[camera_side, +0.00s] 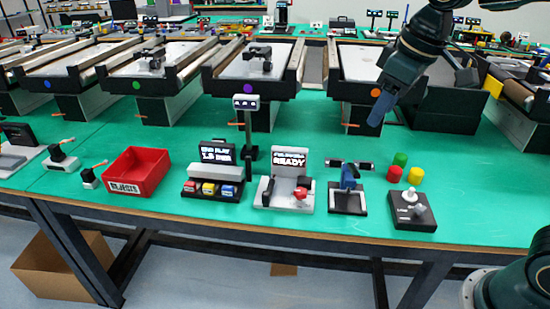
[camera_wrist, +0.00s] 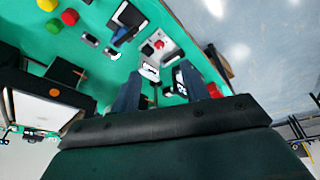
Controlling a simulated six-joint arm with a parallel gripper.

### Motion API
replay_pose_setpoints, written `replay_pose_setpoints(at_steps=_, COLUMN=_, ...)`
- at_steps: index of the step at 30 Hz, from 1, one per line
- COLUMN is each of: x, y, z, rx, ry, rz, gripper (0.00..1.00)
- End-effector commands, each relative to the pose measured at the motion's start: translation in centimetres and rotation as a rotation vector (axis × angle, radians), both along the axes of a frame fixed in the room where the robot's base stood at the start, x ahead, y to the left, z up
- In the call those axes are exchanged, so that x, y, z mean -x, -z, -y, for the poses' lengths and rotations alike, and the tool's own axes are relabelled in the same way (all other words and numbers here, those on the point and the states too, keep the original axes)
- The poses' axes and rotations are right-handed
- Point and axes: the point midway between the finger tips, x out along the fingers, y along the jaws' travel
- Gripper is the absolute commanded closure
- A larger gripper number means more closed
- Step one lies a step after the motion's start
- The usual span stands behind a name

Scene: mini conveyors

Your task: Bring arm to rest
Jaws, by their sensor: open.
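My gripper (camera_side: 378,108) hangs in the air at the upper right of the side view, above the table near the rightmost conveyors. Its fingers point down and to the left, and only one blue-grey finger shows clearly there. In the wrist view the two dark fingers (camera_wrist: 157,82) stand apart, with the table devices visible between and beyond them. The gripper is open and I see nothing held in it.
The green table (camera_side: 330,130) carries a red bin (camera_side: 138,172), a display reading READY (camera_side: 291,158), a joystick-like device (camera_side: 348,185), red, green and yellow cylinders (camera_side: 400,160) and a black switch box (camera_side: 411,210). Conveyors (camera_side: 255,65) stand behind.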

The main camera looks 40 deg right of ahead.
Motion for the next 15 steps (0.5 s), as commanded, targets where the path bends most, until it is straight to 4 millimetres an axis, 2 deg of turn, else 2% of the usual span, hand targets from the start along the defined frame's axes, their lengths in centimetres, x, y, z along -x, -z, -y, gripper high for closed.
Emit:
replay_pose_setpoints(at_steps=1, x=1.3, y=-0.2, z=0.4, rx=-0.004, ry=0.017, rz=0.015, gripper=0.55)
replay_pose_setpoints(at_steps=8, x=6.1, y=0.0, z=1.5, rx=-0.026, ry=0.092, rz=0.071, gripper=0.55)
replay_pose_setpoints(at_steps=15, x=10.9, y=1.3, z=2.4, rx=-0.050, ry=0.169, rz=0.130, gripper=0.55)
